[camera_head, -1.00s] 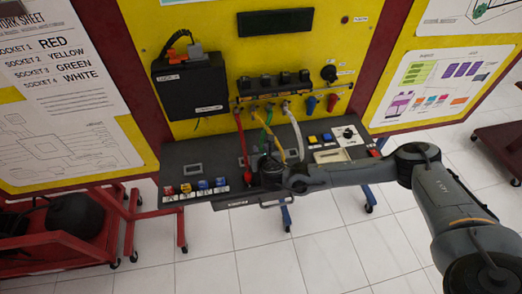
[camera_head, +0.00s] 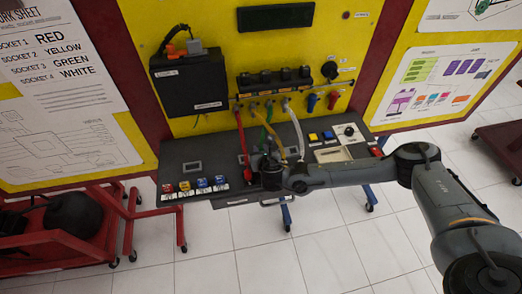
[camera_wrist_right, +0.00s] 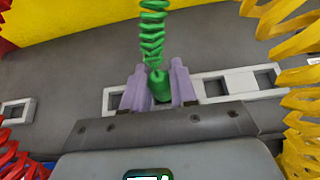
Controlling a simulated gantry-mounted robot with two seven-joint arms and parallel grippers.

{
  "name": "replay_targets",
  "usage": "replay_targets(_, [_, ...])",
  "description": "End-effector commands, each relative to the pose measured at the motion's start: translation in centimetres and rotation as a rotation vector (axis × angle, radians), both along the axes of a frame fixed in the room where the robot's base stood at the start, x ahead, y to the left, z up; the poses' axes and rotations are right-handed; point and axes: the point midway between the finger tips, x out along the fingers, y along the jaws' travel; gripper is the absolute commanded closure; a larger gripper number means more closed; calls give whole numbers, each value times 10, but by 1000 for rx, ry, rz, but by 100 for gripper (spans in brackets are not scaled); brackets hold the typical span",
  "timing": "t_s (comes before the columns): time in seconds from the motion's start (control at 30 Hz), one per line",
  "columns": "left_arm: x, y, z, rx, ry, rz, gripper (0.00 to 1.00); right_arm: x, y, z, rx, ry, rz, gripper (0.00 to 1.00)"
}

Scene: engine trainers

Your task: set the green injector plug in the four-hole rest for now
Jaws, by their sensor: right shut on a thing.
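The green injector plug (camera_wrist_right: 160,86) stands roughly upright between the lilac fingers of my right gripper (camera_wrist_right: 159,92), which is shut on it. Its coiled green cord (camera_wrist_right: 152,30) rises above it; in the head view the green cord (camera_head: 267,117) runs down from the panel. The white four-hole rest (camera_wrist_right: 227,84) lies on the grey desk behind the fingers, with holes showing on both sides of them. The fingers and plug hide its middle. I cannot tell whether the plug's tip is in a hole. In the head view my right wrist (camera_head: 269,172) hides the plug.
Red (camera_head: 241,135), yellow (camera_head: 283,140) and white (camera_head: 297,130) cords hang close around the wrist. A small white frame (camera_wrist_right: 28,110) lies left of the rest. The grey desk (camera_head: 215,155) has coloured buttons at its front left and a pale tray (camera_head: 331,155) at right.

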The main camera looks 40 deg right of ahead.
Motion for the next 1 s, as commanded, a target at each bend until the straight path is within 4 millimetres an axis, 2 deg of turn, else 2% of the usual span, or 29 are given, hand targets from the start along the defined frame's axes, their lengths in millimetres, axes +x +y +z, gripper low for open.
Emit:
replay_targets(0.13, [0, -1, -3, -2, 0, 1, 57, 0, 0, -3, 0, 0, 0, 100])
replay_targets(0.17, [0, -1, -2, -3, 0, 2, 57, 0, 0, -2, 0, 0, 0, 70])
replay_targets(0.23, [0, -1, -2, -5, 0, 4, 57, 0, 0, -2, 0, 0, 0, 60])
replay_targets(0.63, [0, -3, -1, -14, 0, 9, 57, -2, 1, 1, 0, -1, 0, 60])
replay_targets(1.0, [0, -1, 1, -6, -1, 3, 57, -22, 12, 17, 0, -1, 1, 60])
